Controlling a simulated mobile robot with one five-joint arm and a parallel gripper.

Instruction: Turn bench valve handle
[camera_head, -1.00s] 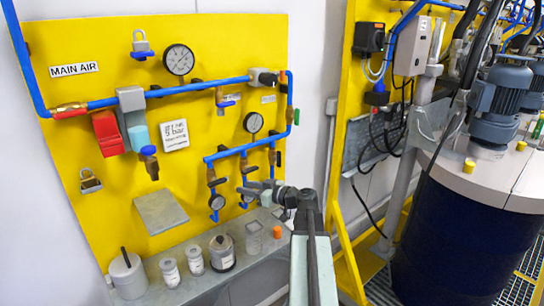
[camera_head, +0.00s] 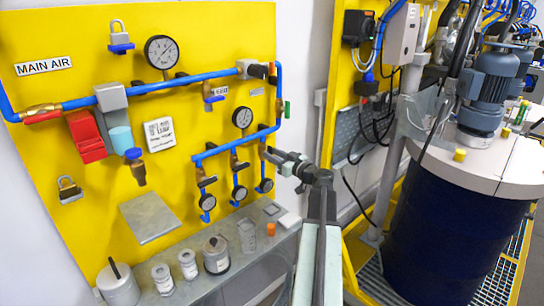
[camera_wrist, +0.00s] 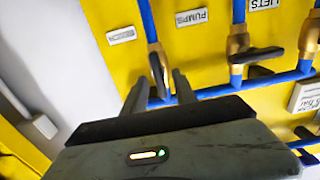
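In the wrist view, a brass valve with a dark handle (camera_wrist: 158,73) sits on a blue vertical pipe below a small label (camera_wrist: 121,35) that is too blurred to read surely. The handle lies roughly along its pipe. My gripper (camera_wrist: 161,80) is open, and the handle shows between its two fingertips; I cannot tell whether they touch it. In the head view, my gripper (camera_head: 267,154) reaches the right end of the lower blue manifold and partly hides the rightmost valve there.
Gauges hang below the manifold (camera_head: 230,148). A grey shelf (camera_head: 200,284) with several containers runs below the yellow board (camera_head: 90,160). A blue drum (camera_head: 440,235) stands at the right.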

